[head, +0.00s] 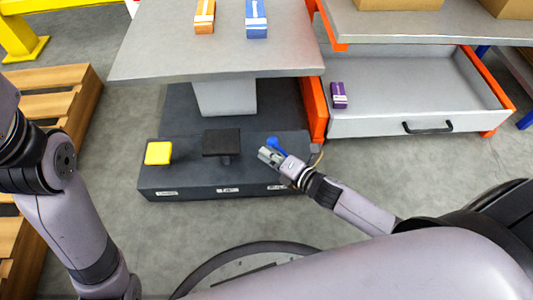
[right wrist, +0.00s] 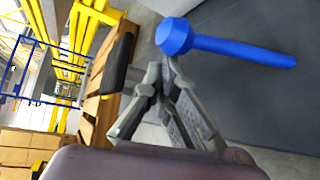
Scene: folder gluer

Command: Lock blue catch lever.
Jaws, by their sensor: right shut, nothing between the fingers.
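The blue catch lever (head: 275,144) stands at the right end of the dark base unit (head: 185,180), partly hidden by my right gripper. In the right wrist view the lever (right wrist: 240,49) is a blue rod with a thicker knob at its left end. My right gripper (head: 266,155) is shut and empty right beside the lever. In the right wrist view its fingertips (right wrist: 163,72) are just below the knob; I cannot tell whether they touch it. My left arm shows at the left of the head view, but its gripper is out of view.
A yellow pedal (head: 158,152) and a black pedal (head: 222,142) stand on the base unit. Above it is a grey table (head: 180,55) with an orange box (head: 204,18) and a blue box (head: 256,20). An open drawer (head: 430,95) at right holds a purple box (head: 339,95).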

